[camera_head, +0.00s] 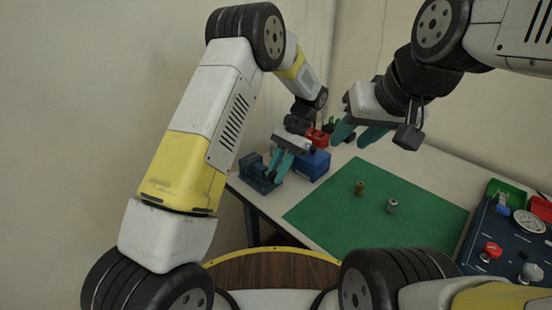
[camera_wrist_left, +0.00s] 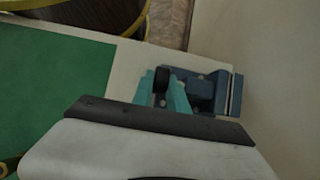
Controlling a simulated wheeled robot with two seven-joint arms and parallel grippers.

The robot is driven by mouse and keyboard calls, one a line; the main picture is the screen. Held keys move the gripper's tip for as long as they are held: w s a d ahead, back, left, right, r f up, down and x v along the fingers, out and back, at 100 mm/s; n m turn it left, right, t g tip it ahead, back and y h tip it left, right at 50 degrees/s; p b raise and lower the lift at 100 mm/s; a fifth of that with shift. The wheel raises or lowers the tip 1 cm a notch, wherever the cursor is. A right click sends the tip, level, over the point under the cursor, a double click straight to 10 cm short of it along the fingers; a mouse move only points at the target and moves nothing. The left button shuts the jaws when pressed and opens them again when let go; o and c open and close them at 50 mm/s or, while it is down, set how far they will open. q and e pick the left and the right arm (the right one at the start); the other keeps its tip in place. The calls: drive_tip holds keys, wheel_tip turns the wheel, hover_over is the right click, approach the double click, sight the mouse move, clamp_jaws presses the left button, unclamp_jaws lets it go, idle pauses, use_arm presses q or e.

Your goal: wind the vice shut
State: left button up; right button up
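The small dark blue vice (camera_head: 254,168) stands at the table's left edge in the head view; it also shows in the left wrist view (camera_wrist_left: 218,92). Its black handle (camera_wrist_left: 161,78) sits between the teal fingertips of my left gripper (camera_wrist_left: 162,84), which flank it closely on both sides with little visible gap. In the head view my left gripper (camera_head: 279,166) points down just right of the vice. The jaw gap is too small to judge. My right gripper (camera_head: 358,134) hangs above the table's back edge, fingers apart and empty.
A blue box (camera_head: 314,165) with red items stands behind the left gripper. A green mat (camera_head: 345,215) carries a brass fitting (camera_head: 360,187) and a grey one (camera_head: 391,206). A dark gauge panel (camera_head: 510,235) and green and red trays are at right.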

use_arm(q)
drive_tip(key=o, duration=0.4)
drive_tip(key=shift+d, duration=0.1)
drive_tip(key=v, duration=0.7)
drive_tip(key=shift+d+r, duration=0.2)
drive_tip(key=shift+r, duration=0.15)
drive_tip(key=shift+w, duration=0.1)
